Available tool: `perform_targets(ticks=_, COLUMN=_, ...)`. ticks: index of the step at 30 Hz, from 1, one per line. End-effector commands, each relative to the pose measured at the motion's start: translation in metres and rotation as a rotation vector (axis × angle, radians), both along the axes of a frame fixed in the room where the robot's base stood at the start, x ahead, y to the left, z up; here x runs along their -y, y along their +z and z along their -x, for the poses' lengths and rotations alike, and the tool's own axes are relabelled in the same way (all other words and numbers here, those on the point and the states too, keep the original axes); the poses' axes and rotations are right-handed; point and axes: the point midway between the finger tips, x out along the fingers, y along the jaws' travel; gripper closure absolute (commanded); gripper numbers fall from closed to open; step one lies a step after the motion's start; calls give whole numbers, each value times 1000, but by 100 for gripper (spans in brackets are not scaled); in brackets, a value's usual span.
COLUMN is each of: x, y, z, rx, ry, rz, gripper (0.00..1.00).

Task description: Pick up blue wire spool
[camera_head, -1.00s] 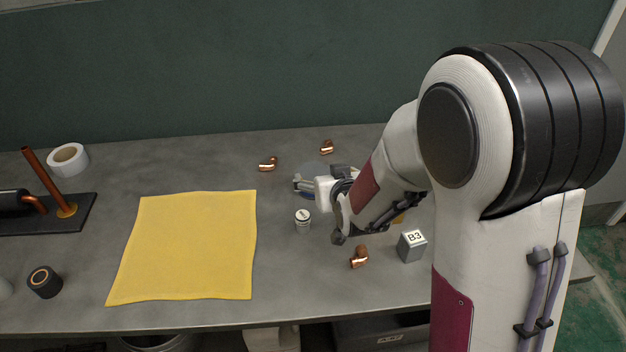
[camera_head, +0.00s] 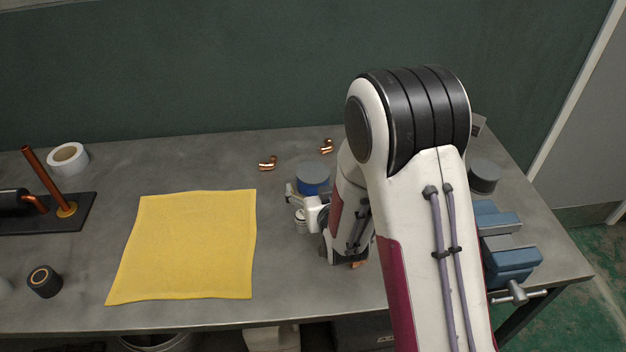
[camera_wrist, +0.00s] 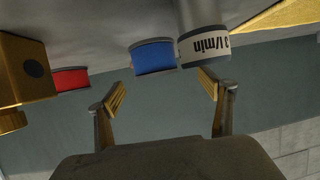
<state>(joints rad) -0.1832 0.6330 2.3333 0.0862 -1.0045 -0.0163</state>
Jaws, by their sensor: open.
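The blue wire spool (camera_head: 314,187) stands on the table with its grey top up, just behind my gripper in the head view. In the wrist view the blue spool (camera_wrist: 153,57) shows between and beyond the two fingers, apart from them. My gripper (camera_head: 298,199) is open, with nothing between its fingertips. In the wrist view, my open gripper (camera_wrist: 162,91) has its right fingertip close to a labelled cylinder (camera_wrist: 206,47). My arm hides part of the table around the spool in the head view.
A red spool (camera_wrist: 70,79) and a brass block (camera_wrist: 24,70) show at left in the wrist view. Copper elbows (camera_head: 268,164) lie behind. A yellow cloth (camera_head: 185,248) lies left; a blue vise (camera_head: 508,248) stands right.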

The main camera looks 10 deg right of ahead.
Motion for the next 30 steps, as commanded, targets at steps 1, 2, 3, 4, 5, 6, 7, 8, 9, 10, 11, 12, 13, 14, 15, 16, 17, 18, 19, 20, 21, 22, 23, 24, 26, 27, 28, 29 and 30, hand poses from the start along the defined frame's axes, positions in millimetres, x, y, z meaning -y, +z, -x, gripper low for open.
perform_targets(ticks=1, x=0, y=0, z=0, rx=0, ry=0, rz=0, gripper=20)
perform_targets(ticks=2, x=0, y=0, z=0, rx=0, ry=0, rz=0, gripper=20)
perform_targets(ticks=3, x=0, y=0, z=0, rx=0, ry=0, rz=0, gripper=20)
perform_targets(ticks=4, x=0, y=0, z=-1, rx=-1, ry=0, rz=0, gripper=20)
perform_targets(ticks=5, x=0, y=-1, z=-2, rx=-1, ry=0, rz=0, gripper=20)
perform_targets(ticks=6, x=0, y=-1, z=-4, rx=-1, ry=0, rz=0, gripper=20)
perform_targets(ticks=7, x=0, y=-2, z=-5, rx=-1, ry=0, rz=0, gripper=20)
perform_targets(ticks=8, x=0, y=-3, z=-7, rx=-1, ry=0, rz=0, gripper=20)
perform_targets(ticks=9, x=-1, y=-4, z=-9, rx=-1, ry=0, rz=0, gripper=20)
perform_targets(ticks=10, x=-1, y=-5, z=-11, rx=-1, ry=0, rz=0, gripper=20)
perform_targets(ticks=11, x=-1, y=-6, z=-13, rx=-1, ry=0, rz=0, gripper=20)
perform_targets(ticks=12, x=-1, y=-7, z=-16, rx=-1, ry=0, rz=0, gripper=20)
perform_targets(ticks=13, x=-1, y=-8, z=-18, rx=-1, ry=0, rz=0, gripper=20)
perform_targets(ticks=14, x=-1, y=-8, z=-20, rx=0, ry=0, rz=0, gripper=20)
perform_targets(ticks=15, x=-1, y=-9, z=-21, rx=0, ry=0, rz=0, gripper=20)
perform_targets(ticks=16, x=-1, y=-9, z=-22, rx=0, ry=0, rz=0, gripper=20)
perform_targets(ticks=17, x=-2, y=-10, z=-23, rx=-1, ry=0, rz=0, gripper=20)
perform_targets(ticks=18, x=-2, y=-10, z=-24, rx=-1, ry=0, rz=0, gripper=20)
perform_targets(ticks=19, x=-2, y=-10, z=-24, rx=-1, ry=0, rz=0, gripper=20)
perform_targets(ticks=20, x=-2, y=-10, z=-24, rx=-1, ry=0, rz=0, gripper=20)
perform_targets(ticks=21, x=-2, y=-10, z=-24, rx=-1, ry=0, rz=0, gripper=20)
perform_targets(ticks=22, x=-2, y=-10, z=-24, rx=-1, ry=0, rz=0, gripper=20)
perform_targets(ticks=23, x=-2, y=-10, z=-24, rx=-1, ry=0, rz=0, gripper=20)
perform_targets(ticks=24, x=-2, y=-10, z=-24, rx=-1, ry=0, rz=0, gripper=20)
perform_targets(ticks=26, x=-2, y=-10, z=-24, rx=-1, ry=0, rz=0, gripper=20)
perform_targets(ticks=27, x=-2, y=-10, z=-24, rx=-1, ry=0, rz=0, gripper=20)
perform_targets(ticks=28, x=-2, y=-10, z=-24, rx=-1, ry=0, rz=0, gripper=20)
perform_targets(ticks=29, x=-1, y=-11, z=-25, rx=-1, ry=0, rz=0, gripper=20)
perform_targets(ticks=30, x=-1, y=-11, z=-26, rx=-1, ry=0, rz=0, gripper=20)
